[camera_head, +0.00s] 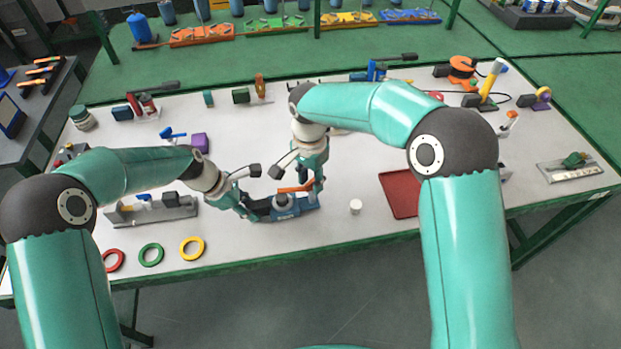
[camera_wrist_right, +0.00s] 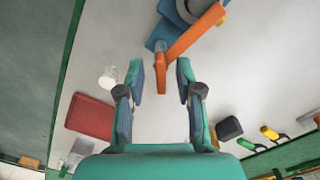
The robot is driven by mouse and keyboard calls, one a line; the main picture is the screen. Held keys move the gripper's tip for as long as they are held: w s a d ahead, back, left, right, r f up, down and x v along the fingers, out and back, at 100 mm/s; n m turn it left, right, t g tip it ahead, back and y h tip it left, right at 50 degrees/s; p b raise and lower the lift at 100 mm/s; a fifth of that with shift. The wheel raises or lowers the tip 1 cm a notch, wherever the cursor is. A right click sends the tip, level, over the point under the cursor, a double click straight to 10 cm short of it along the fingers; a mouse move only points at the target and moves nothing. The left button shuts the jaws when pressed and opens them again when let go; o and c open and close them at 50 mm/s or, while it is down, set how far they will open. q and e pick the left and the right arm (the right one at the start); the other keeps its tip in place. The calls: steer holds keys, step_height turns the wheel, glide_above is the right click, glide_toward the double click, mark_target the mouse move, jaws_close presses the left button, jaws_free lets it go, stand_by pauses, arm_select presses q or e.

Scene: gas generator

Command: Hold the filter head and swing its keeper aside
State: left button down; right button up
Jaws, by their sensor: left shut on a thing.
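The blue filter head (camera_head: 306,203) has a grey round part in its middle and sits near the front edge of the table. Its orange keeper (camera_head: 297,188) is a bar along the top; it also shows in the right wrist view (camera_wrist_right: 193,35). My left gripper (camera_head: 250,211) is shut on the left end of the filter head. My right gripper (camera_head: 316,186) is above the right end of the head. In the right wrist view my right gripper (camera_wrist_right: 160,78) is open, with the keeper's free end between its fingertips and gaps on both sides.
A white cup (camera_head: 355,206) and a red tray (camera_head: 399,194) are to the right. A grey fixture (camera_head: 152,212) and red, green and yellow rings (camera_head: 192,248) are to the left. Several parts line the table's back edge.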

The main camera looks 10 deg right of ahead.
jaws_close()
